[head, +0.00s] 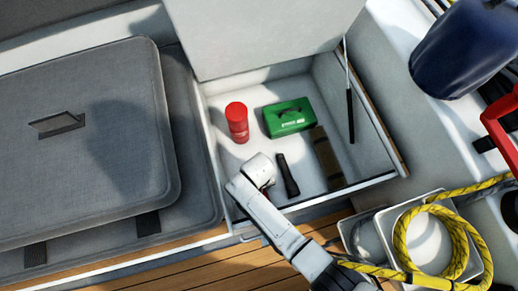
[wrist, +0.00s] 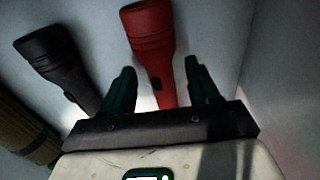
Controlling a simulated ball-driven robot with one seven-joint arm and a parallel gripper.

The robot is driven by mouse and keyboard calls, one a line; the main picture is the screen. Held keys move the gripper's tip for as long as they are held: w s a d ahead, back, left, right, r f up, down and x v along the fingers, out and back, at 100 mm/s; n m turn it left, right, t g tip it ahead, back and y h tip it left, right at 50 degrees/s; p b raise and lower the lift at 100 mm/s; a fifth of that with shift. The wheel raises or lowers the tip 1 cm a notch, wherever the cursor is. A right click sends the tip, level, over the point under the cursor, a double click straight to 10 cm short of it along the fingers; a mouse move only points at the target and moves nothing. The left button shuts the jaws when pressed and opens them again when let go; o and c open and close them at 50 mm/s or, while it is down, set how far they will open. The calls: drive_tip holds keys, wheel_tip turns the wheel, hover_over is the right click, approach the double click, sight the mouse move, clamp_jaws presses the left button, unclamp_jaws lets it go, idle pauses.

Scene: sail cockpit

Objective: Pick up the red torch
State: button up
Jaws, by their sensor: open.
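The red torch (wrist: 152,45) lies on the locker floor in the wrist view, its wide head at the top and its narrower body running down between my fingers. My gripper (wrist: 159,80) is open, with one dark green finger on either side of the torch body; I cannot tell whether they touch it. In the head view my gripper (head: 258,172) is low inside the open locker, and the red torch is hidden behind it and the arm. A black torch (wrist: 58,62) lies to the left in the wrist view; it also shows in the head view (head: 288,175).
The locker (head: 372,165) also holds a red cylinder (head: 237,124), a green box (head: 289,117) and a brown roll (head: 327,158). A lid strut (head: 350,105) is at the right. A yellow rope coil (head: 450,240) lies outside.

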drive_tip(key=shift+f, duration=0.1)
clamp_jaws()
idle(0.5)
